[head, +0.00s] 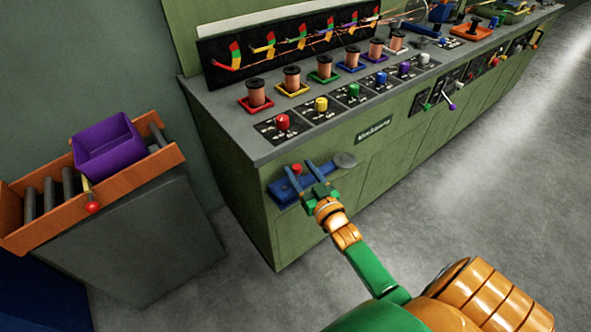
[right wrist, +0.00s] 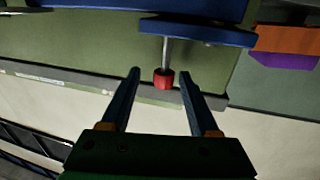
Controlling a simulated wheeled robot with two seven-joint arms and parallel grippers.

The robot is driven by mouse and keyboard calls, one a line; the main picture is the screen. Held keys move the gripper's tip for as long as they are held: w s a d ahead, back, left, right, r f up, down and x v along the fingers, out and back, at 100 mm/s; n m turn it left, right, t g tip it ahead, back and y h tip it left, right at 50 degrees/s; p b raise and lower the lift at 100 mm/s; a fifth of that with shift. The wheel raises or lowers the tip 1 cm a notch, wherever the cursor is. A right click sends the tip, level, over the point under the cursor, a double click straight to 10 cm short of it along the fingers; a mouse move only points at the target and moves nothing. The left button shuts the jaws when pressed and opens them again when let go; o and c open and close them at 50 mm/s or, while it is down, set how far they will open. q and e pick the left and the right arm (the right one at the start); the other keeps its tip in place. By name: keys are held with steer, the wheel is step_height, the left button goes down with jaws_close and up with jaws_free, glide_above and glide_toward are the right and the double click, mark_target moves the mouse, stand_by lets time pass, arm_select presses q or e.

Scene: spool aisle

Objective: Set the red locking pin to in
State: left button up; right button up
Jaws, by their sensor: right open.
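The red locking pin (head: 296,169) shows as a small red knob at a blue fixture (head: 284,191) on the front of the green bench. In the right wrist view the red knob (right wrist: 163,79) sits on the end of a bare metal rod (right wrist: 166,52) that stands out from a blue plate (right wrist: 197,32). My right gripper (head: 298,164) is open, with its fingers pointing at the fixture. In the right wrist view its two fingertips (right wrist: 159,78) lie on either side of the knob, with visible gaps. My left gripper is not in view.
A grey round knob (head: 345,160) is at the fixture's right. Coloured knobs (head: 321,104) and copper spools (head: 292,78) line the bench top. At left stands an orange roller rack (head: 150,170) with a purple bin (head: 105,142) and a red-ended lever (head: 93,207). Floor at right is clear.

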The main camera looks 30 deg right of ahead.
steer(key=shift+w+a, duration=0.2)
steer(key=shift+w, duration=0.55)
steer(key=shift+s, duration=0.1)
steer(key=c, duration=0.4)
jaws_close()
stand_by(0.4)
